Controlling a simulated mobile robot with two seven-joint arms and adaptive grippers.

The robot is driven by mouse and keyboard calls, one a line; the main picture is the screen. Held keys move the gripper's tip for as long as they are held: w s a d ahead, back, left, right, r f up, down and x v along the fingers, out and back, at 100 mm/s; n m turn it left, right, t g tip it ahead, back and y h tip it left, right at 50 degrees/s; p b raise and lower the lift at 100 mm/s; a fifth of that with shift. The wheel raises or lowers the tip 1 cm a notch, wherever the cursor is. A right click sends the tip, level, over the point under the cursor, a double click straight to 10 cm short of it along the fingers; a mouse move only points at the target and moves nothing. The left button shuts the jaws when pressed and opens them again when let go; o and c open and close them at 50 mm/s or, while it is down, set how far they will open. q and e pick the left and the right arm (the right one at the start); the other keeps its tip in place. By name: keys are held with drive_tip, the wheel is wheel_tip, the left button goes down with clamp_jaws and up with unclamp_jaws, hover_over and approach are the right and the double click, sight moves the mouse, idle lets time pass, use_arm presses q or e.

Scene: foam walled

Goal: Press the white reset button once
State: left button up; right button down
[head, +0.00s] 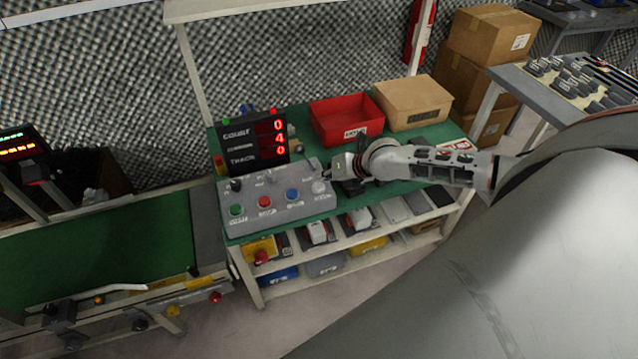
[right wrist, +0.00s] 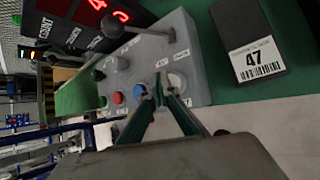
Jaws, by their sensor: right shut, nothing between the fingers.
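The white reset button (head: 319,187) is the rightmost of a row of buttons on the grey control box (head: 247,225). The right wrist view shows the white button (right wrist: 178,81) just right of my fingertips. My right gripper (head: 333,173) is shut and empty, its tips close above the box near the white button. In the right wrist view its fingers (right wrist: 165,92) meet between the blue button and the white one. I cannot tell whether they touch the box. My left gripper is not in view.
Blue (head: 292,194), red (head: 265,202) and green (head: 236,210) buttons sit left of the white one. A lever (right wrist: 150,32) rises from the box. A counter display (head: 255,142) stands behind. A red bin (head: 345,113) and cardboard box (head: 412,98) stand farther back.

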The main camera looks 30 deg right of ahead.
sight(321, 186)
drive_tip(key=shift+r, duration=0.1)
wheel_tip(321, 186, up, 5)
drive_tip(key=p, duration=0.4)
drive_tip(key=shift+p, duration=0.3)
idle(0.7)
